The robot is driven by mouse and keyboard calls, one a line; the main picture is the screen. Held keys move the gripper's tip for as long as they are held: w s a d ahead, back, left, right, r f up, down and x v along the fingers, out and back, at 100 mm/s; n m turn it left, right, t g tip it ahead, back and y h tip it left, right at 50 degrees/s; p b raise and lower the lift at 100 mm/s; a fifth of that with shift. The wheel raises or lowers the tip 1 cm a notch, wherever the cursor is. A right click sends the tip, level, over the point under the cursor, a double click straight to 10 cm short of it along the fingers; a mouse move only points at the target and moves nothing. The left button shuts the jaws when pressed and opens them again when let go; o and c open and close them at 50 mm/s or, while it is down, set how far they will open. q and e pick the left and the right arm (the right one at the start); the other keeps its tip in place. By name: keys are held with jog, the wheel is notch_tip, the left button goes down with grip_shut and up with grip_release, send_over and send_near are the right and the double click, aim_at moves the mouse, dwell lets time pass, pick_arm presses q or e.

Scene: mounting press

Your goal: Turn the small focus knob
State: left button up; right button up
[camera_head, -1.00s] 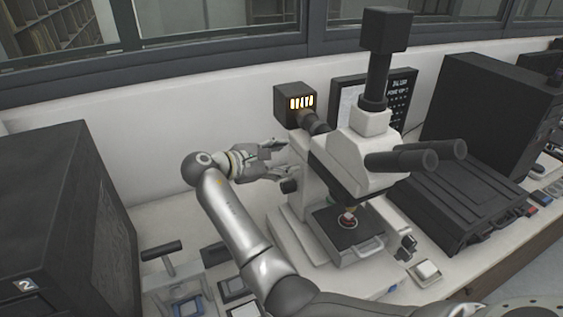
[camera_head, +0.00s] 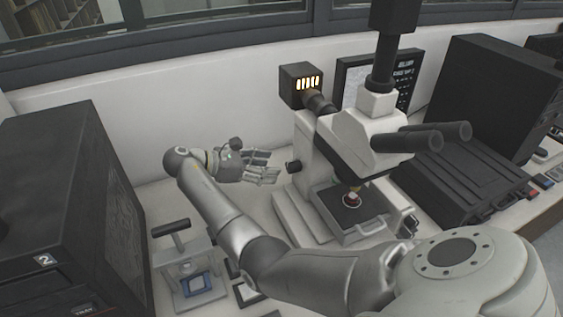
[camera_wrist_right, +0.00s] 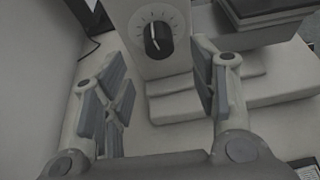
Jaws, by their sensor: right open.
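The white microscope (camera_head: 372,135) stands on the bench with a black focus knob (camera_head: 293,166) on its left side. In the right wrist view the knob (camera_wrist_right: 158,38) is round and black, with a white pointer line pointing roughly up and tick marks around it. I cannot tell a separate small knob from a larger one. My right gripper (camera_head: 271,167) is open and empty, left of the knob and apart from it. In the wrist view the fingers (camera_wrist_right: 162,95) are spread wide, with the knob beyond and between them. My left gripper is not in view.
A black lamp box (camera_head: 300,85) sits behind the microscope. A black cabinet (camera_head: 70,210) stands at left, with a small hand press (camera_head: 185,265) beside it. A black case (camera_head: 465,170) lies at right. The bench behind my right gripper is clear.

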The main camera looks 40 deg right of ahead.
aim_at(287, 167)
jog(key=b+x, duration=0.2)
jog(key=x, duration=0.4)
jog(key=shift+f+b, duration=0.15)
jog(key=shift+b, duration=0.15)
jog(key=shift+s+d+f, duration=0.1)
jog(key=shift+s+d, duration=0.05)
jog(key=shift+d, duration=0.35)
